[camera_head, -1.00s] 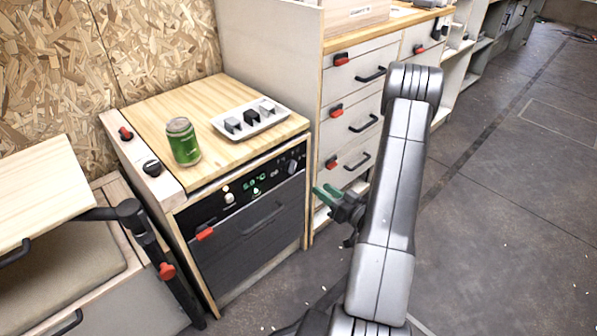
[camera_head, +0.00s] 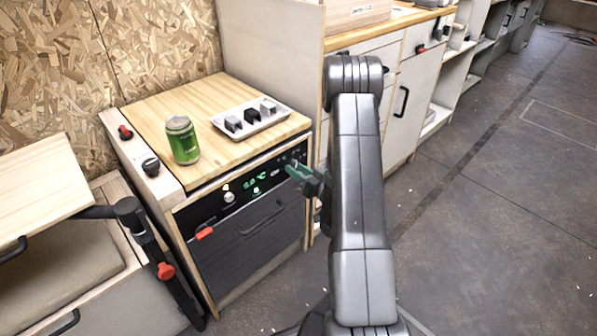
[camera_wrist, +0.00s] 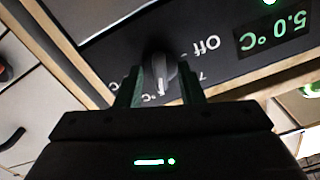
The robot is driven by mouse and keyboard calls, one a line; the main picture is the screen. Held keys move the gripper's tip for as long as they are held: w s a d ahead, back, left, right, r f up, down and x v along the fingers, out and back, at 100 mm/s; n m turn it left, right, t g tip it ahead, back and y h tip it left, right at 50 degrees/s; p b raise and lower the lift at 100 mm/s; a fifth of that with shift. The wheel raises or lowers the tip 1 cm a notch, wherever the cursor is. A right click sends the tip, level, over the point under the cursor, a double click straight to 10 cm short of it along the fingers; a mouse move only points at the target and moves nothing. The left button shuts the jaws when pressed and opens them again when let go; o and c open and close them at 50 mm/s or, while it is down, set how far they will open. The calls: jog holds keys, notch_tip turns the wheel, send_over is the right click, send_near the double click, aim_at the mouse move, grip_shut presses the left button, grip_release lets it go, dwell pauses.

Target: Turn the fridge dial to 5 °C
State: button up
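The fridge (camera_head: 249,235) is a dark-fronted unit under a wooden top, with a black control panel along its upper edge. Its green display (camera_head: 254,183) reads about 5.0 °C; in the wrist view the display (camera_wrist: 275,34) appears upside down and reads 5.0 °C. The grey dial (camera_wrist: 159,74) sits beside the "Off" mark, with part of its scale hidden by my gripper. My gripper (camera_wrist: 160,86) has its two green fingers on either side of the dial, apart, with small gaps showing. In the head view my gripper (camera_head: 297,173) is at the panel's right end and covers most of the dial.
A green can (camera_head: 183,140) and a white tray (camera_head: 269,128) with several small blocks stand on the wooden top. A red latch (camera_head: 204,233) and a dark handle are on the fridge front. A white drawer cabinet (camera_head: 402,70) stands behind my arm. Open floor lies to the right.

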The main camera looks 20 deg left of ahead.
jog(key=shift+c, duration=0.2)
grip_shut()
jog(key=shift+f+b, duration=0.1)
jog(key=shift+b, duration=0.2)
jog(key=shift+m+b, duration=0.3)
jog(key=shift+m, duration=0.6)
jog(key=shift+o, duration=0.2)
grip_release()
